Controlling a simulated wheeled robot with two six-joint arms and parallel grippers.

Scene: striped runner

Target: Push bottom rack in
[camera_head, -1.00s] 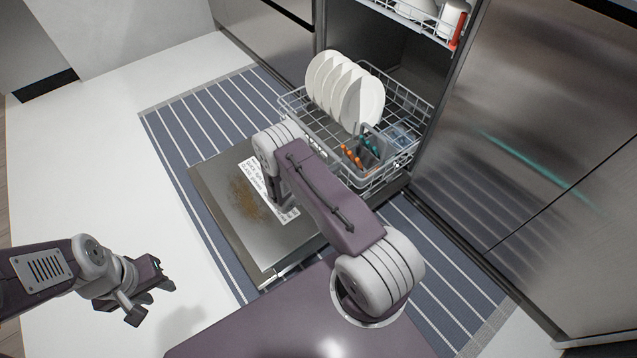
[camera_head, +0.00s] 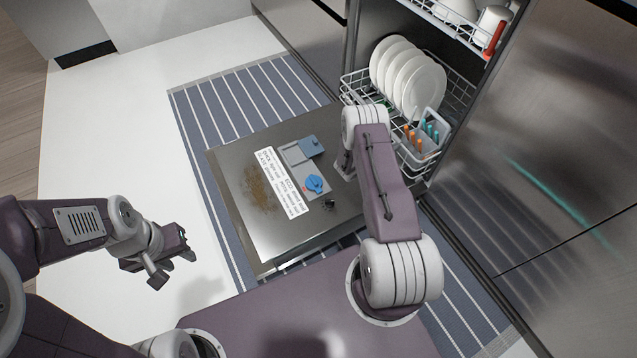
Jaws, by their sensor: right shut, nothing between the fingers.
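The bottom rack (camera_head: 357,90) is a grey wire basket, partly out of the dishwasher over its inner edge of the open door (camera_head: 235,165). White plates (camera_head: 411,78) stand in a row in it, and a grey cutlery basket (camera_head: 430,140) with orange and teal handles is at its front right. My right arm reaches over the door to the rack's front left. The right gripper (camera_head: 346,168) shows only as a small part below the elbow; it is shut, and contact with the rack is hidden. My left gripper (camera_head: 165,256) is open and empty above the white floor, away from the rack.
The upper rack (camera_head: 440,22) holds white dishes and a red-handled item. The door lies flat with a brown stain, a label and a blue-capped dispenser (camera_head: 315,184). A striped runner (camera_head: 235,100) lies beneath. A steel cabinet front (camera_head: 540,150) borders the right.

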